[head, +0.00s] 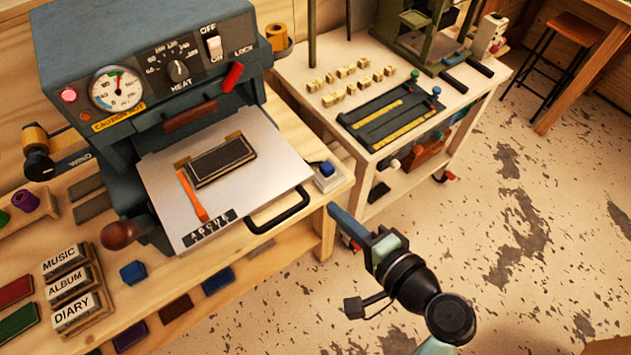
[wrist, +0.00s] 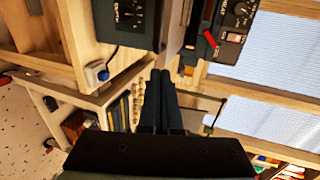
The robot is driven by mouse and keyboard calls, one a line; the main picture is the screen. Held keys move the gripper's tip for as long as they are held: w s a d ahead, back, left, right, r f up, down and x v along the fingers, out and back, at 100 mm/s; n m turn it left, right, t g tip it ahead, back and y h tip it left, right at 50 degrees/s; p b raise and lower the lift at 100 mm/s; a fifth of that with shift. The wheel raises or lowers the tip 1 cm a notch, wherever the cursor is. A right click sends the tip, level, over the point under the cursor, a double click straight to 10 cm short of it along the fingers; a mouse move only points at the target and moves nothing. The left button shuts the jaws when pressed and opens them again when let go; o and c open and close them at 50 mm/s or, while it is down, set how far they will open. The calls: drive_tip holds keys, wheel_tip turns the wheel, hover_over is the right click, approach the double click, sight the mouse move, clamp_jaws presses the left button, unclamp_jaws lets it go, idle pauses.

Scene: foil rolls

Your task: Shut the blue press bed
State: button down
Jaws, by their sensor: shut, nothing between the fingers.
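The blue press (head: 150,75) stands on the wooden bench at the left of the head view. Its bed (head: 265,150), a pale metal plate, sticks out of the front. The bed's black bar handle (head: 280,212) is at its front edge. On the bed lie a dark framed block (head: 222,160), an orange strip (head: 192,197) and a type line (head: 208,228). My gripper (head: 334,210) is shut and empty, in the air to the right of the handle, apart from it. The shut fingers also show in the wrist view (wrist: 160,78); I cannot make out the bed there.
A blue button box (head: 327,177) sits on the bench right of the bed. A cart (head: 440,105) with small blocks and a green frame stands behind. Label blocks (head: 70,285) and coloured pads lie on the bench at left. The speckled floor at right is open.

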sight(254, 118)
drive_tip(key=x, duration=0.2)
drive_tip(key=p+x, duration=0.1)
drive_tip(key=x, duration=0.1)
drive_tip(key=r+p+x, duration=0.1)
drive_tip(key=x, duration=0.2)
drive_tip(key=shift+w+a+r, duration=0.1)
drive_tip(key=shift+w+a, duration=0.05)
drive_tip(key=w+a+b, duration=0.2)
drive_tip(key=w+a, duration=0.2)
drive_tip(key=w, duration=0.2)
drive_tip(key=w+a+b, duration=0.3)
drive_tip(key=w+a, duration=0.1)
drive_tip(key=w, duration=0.2)
drive_tip(key=w+a+b, duration=0.3)
drive_tip(key=w+a, duration=0.1)
drive_tip(key=w, duration=0.2)
drive_tip(key=shift+w+a, duration=0.35)
drive_tip(key=shift+w, duration=0.05)
drive_tip(key=shift+r, duration=0.1)
